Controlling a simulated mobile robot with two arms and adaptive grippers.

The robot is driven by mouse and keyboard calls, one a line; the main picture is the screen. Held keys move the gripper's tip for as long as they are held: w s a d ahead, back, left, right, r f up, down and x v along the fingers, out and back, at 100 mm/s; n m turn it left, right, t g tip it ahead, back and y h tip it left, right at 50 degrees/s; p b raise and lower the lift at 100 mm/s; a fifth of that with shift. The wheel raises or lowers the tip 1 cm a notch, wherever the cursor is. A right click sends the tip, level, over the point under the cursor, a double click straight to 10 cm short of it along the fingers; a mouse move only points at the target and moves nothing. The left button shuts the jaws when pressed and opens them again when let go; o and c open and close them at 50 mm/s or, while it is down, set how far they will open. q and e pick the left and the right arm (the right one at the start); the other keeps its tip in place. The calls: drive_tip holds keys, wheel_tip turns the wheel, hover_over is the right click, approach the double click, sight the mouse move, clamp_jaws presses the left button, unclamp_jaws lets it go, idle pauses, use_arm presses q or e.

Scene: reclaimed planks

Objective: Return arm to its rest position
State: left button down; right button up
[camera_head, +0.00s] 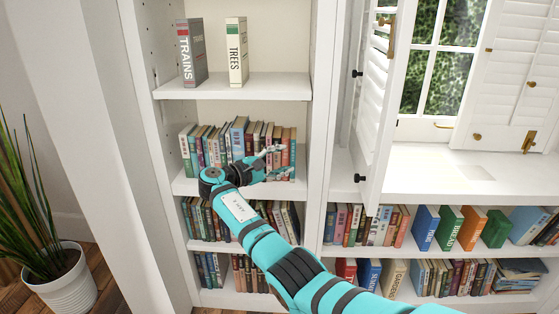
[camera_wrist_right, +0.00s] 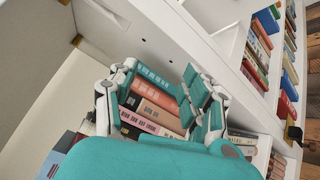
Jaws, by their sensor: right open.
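My right arm reaches up from the bottom right of the head view, teal with dark bands. My right gripper (camera_head: 277,162) is in front of the second shelf from the top, near the right end of its book row (camera_head: 240,138). In the right wrist view the gripper (camera_wrist_right: 157,78) has its fingers spread apart. Several book spines (camera_wrist_right: 150,108) show between and beyond the fingers, and nothing is clearly held. Whether the fingers touch the books cannot be told. My left gripper is not in view.
A grey TRAINS book (camera_head: 191,52) and a cream TREES book (camera_head: 237,51) stand on the top shelf (camera_head: 225,87). More books (camera_head: 465,228) fill the right-hand shelves. A shutter (camera_head: 372,100) stands open beside the window. A potted plant (camera_head: 65,282) stands at the left.

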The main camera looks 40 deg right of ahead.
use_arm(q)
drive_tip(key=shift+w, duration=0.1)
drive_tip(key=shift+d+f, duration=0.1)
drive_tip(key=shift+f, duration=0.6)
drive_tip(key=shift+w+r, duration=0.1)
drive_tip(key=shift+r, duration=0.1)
